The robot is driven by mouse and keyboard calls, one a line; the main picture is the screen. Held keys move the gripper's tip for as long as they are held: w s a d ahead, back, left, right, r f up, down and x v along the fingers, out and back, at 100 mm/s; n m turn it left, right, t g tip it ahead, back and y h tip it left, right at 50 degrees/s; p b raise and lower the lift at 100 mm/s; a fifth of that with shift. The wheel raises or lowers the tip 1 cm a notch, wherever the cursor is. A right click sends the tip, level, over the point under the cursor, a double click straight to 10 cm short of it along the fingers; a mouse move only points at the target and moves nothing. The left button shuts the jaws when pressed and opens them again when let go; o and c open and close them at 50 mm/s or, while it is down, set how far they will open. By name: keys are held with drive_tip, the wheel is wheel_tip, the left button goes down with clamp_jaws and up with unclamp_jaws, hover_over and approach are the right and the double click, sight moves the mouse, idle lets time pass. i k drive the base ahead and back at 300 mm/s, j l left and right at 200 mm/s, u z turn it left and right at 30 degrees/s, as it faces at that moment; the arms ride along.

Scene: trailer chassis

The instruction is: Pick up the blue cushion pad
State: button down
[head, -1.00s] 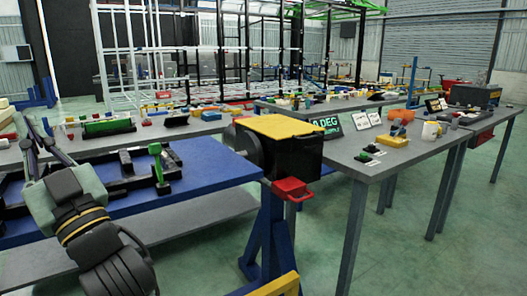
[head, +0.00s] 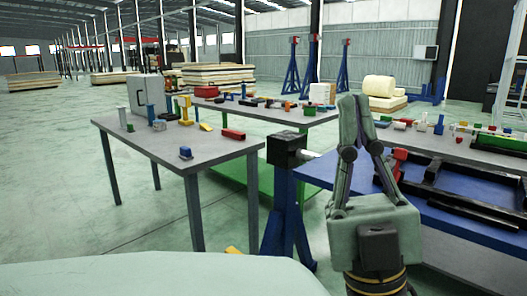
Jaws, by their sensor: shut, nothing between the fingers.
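My gripper (head: 357,104) points up at the right of the head view, in front of the blue bench. Its fingers are drawn together and hold nothing. A small blue piece (head: 185,152) with a darker base lies near the front edge of the grey table at the left, well to the left of my gripper. It is too small to tell whether it is the blue cushion pad. Other small blue pieces stand farther back on that table.
The grey table (head: 150,142) also holds a red block (head: 233,134) and a yellow clamp-like piece (head: 185,108). A blue stand (head: 290,215) is between this table and the blue bench (head: 470,235). Open green floor (head: 60,200) lies to the left.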

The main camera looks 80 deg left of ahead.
sight(186, 153)
drive_tip(key=u, duration=2.85)
drive_tip(key=i, duration=0.15)
